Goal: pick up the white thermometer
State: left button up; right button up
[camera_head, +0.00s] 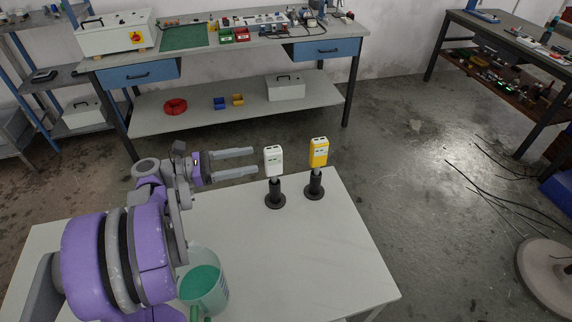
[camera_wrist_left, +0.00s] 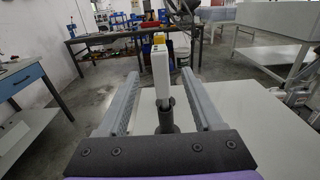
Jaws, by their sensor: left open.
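The white thermometer (camera_head: 273,160) stands upright on a black stand (camera_head: 275,195) near the back of the white table. A yellow thermometer (camera_head: 318,152) stands on a similar black stand (camera_head: 314,187) to its right. My left gripper (camera_head: 256,162) is open, level, and just left of the white thermometer, its fingertips pointing at it. In the left wrist view the white thermometer (camera_wrist_left: 160,72) shows between the two fingers (camera_wrist_left: 163,84), beyond or near their tips. The yellow thermometer (camera_wrist_left: 159,38) is partly hidden behind it. My right gripper is not in view.
A jug with green liquid (camera_head: 203,287) stands on the white table (camera_head: 300,255) below my left arm. The table's right part is clear. A workbench (camera_head: 230,45) with blue drawers stands behind, across a strip of floor. Another bench (camera_head: 520,35) is at the right.

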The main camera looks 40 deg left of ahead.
aim_at(266, 156)
pick_arm(q)
jog(key=x, duration=0.5)
jog(key=shift+w+d, duration=0.15)
jog(key=shift+w, duration=0.1)
jog(key=x, duration=0.5)
jog(key=shift+s, duration=0.1)
jog(key=shift+c, duration=0.3)
grip_shut()
